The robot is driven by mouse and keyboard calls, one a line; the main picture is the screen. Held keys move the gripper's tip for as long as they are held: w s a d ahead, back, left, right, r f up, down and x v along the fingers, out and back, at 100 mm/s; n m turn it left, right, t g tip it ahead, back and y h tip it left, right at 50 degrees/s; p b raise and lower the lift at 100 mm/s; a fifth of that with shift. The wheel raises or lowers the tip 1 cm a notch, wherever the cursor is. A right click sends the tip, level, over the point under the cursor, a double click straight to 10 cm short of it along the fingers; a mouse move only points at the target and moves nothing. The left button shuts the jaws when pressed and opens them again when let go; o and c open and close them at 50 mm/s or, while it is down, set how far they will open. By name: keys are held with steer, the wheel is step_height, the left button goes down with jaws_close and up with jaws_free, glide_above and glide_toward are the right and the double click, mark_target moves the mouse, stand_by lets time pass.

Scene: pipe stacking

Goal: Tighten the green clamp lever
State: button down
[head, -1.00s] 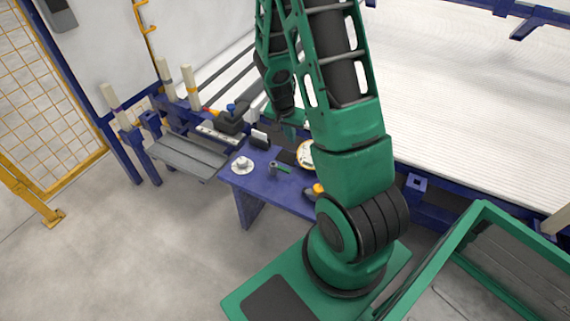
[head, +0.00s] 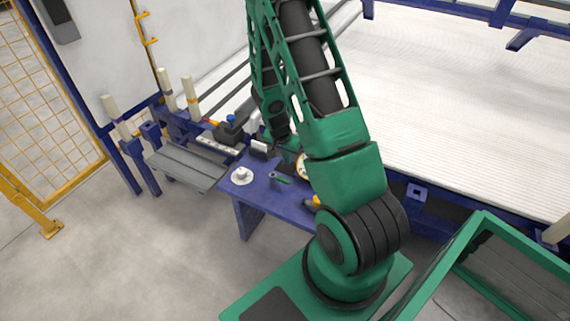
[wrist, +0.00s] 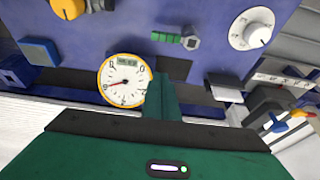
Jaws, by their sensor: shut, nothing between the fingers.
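The green clamp lever (wrist: 165,37) lies on the blue bench top in the wrist view, joined at its right to a grey metal clamp (wrist: 190,42). It also shows small in the head view (head: 284,181). My gripper (wrist: 162,78) is shut and empty, its green fingers together in the middle of the wrist view. The fingers show below the lever in that picture, apart from it, just right of a round gauge (wrist: 124,82). In the head view, my arm partly hides the bench and the gauge, and the fingertips are hard to make out.
The blue bench (head: 258,202) also bears a white dial (wrist: 252,28) right of the clamp, an orange knob (wrist: 68,8) and a blue block (wrist: 40,52). A black-and-white holder (wrist: 224,88) stands right of the fingers. A grey slatted shelf (head: 187,166) stands left of the bench.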

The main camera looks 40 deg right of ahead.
mark_target(279, 179)
steer(key=x, duration=0.8)
steer(key=shift+f, duration=0.2)
steer(key=shift+a+f, duration=0.2)
steer(key=shift+f, duration=0.1)
steer(key=shift+s+a+r, duration=0.1)
steer(key=shift+s+a, duration=0.25)
steer(key=shift+a, duration=0.4)
steer(key=shift+s+a+r, duration=0.1)
steer(key=shift+s+a, duration=0.25)
steer(key=shift+a, duration=0.45)
steer(key=shift+s+d, duration=0.1)
steer(key=shift+d, duration=0.05)
